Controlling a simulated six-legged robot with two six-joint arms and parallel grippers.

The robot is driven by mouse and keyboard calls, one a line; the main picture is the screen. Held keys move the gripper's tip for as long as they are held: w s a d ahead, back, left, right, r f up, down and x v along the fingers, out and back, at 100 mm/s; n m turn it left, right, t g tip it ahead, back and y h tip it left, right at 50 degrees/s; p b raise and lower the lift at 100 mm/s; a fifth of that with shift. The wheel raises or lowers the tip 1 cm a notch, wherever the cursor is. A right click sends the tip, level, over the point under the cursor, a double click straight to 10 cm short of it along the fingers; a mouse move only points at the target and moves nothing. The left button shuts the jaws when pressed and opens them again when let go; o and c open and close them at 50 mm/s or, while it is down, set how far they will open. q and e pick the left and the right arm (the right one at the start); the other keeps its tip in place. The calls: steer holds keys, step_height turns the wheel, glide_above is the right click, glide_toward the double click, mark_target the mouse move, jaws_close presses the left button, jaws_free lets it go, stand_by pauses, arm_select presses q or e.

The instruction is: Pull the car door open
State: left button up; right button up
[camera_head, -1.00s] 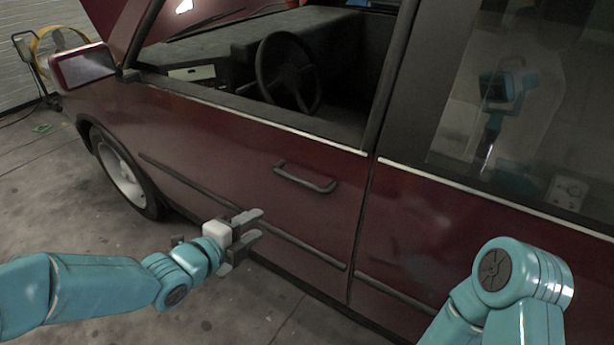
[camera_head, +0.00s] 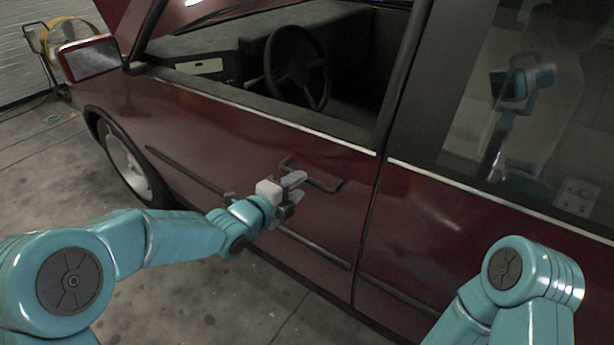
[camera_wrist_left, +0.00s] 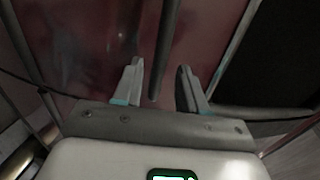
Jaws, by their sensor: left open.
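The dark red car door (camera_head: 230,135) fills the middle of the head view and is shut, level with the panel behind it. Its dark bar handle (camera_head: 325,186) sits near the door's rear edge. My left gripper (camera_head: 300,188) is open just left of the handle and overlaps its left end in this view. In the left wrist view the open fingers of my left gripper (camera_wrist_left: 160,88) show with a dark bar, seemingly the handle (camera_wrist_left: 168,40), running between them. I cannot tell whether they touch it. My right gripper is out of view; only my right arm shows.
The window opening shows the steering wheel (camera_head: 297,68). A side mirror (camera_head: 92,58) juts out at the front left. The rear door (camera_head: 440,215) lies to the right.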

mark_target(305, 182)
arm_select(q)
steer(key=shift+p+x, duration=0.3)
steer(key=shift+x, duration=2)
jaws_close()
steer(key=shift+a, duration=0.1)
